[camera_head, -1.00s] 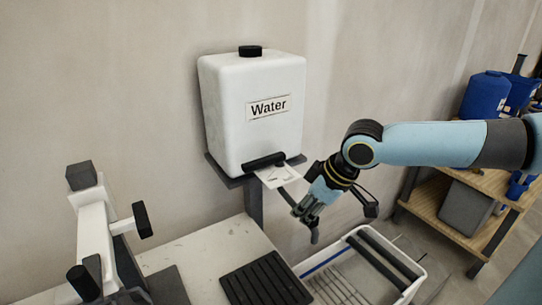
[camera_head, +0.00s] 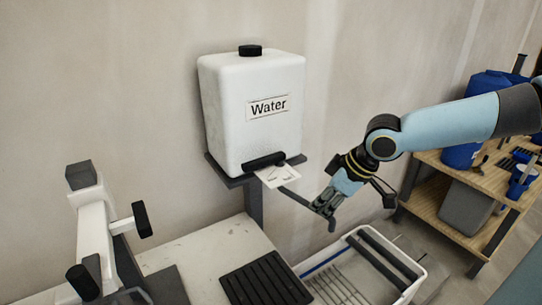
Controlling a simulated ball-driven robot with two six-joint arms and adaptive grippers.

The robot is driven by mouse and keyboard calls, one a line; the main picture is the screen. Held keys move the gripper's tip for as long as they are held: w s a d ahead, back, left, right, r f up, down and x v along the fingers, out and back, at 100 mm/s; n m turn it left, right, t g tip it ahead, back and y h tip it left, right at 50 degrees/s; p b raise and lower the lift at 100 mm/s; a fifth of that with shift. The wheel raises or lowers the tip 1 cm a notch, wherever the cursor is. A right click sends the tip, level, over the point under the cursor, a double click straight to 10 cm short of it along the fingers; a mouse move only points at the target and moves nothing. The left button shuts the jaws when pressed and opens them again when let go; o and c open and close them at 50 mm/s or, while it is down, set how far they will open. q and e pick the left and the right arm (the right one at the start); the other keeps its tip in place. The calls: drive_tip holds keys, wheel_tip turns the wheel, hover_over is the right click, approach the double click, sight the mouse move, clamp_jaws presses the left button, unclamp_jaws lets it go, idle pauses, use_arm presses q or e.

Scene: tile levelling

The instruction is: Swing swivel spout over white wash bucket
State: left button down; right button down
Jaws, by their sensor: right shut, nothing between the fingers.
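The white water tank (camera_head: 225,110), labelled "Water", stands on a dark bracket against the wall. A black tap handle (camera_head: 263,161) and a small white card sit at its base. The thin dark swivel spout (camera_head: 292,195) runs from under the card to the right and ends in a downturned tip (camera_head: 332,225). My right gripper (camera_head: 325,208) is shut at the spout's outer end; whether it touches the spout I cannot tell. The white wash bucket (camera_head: 418,283), with dark rollers and a grille, stands below the spout tip, to its right. My left gripper is not in view.
A black ribbed mat (camera_head: 265,282) lies on the pale bench (camera_head: 205,250) left of the bucket. A white and black device (camera_head: 95,225) stands at the left. A wooden shelf (camera_head: 440,195) with blue containers (camera_head: 461,155) is at the right.

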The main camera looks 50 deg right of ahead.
drive_tip(key=shift+s+d, duration=0.15)
drive_tip(key=shift+d, duration=0.5)
drive_tip(key=shift+d, duration=2.25)
drive_tip(key=shift+w+d+b, duration=0.15)
drive_tip(key=shift+d+b, duration=0.05)
drive_tip(key=shift+d, duration=0.3)
drive_tip(key=shift+w+d+b, duration=0.15)
drive_tip(key=shift+d, duration=0.35)
drive_tip(key=shift+s, duration=0.15)
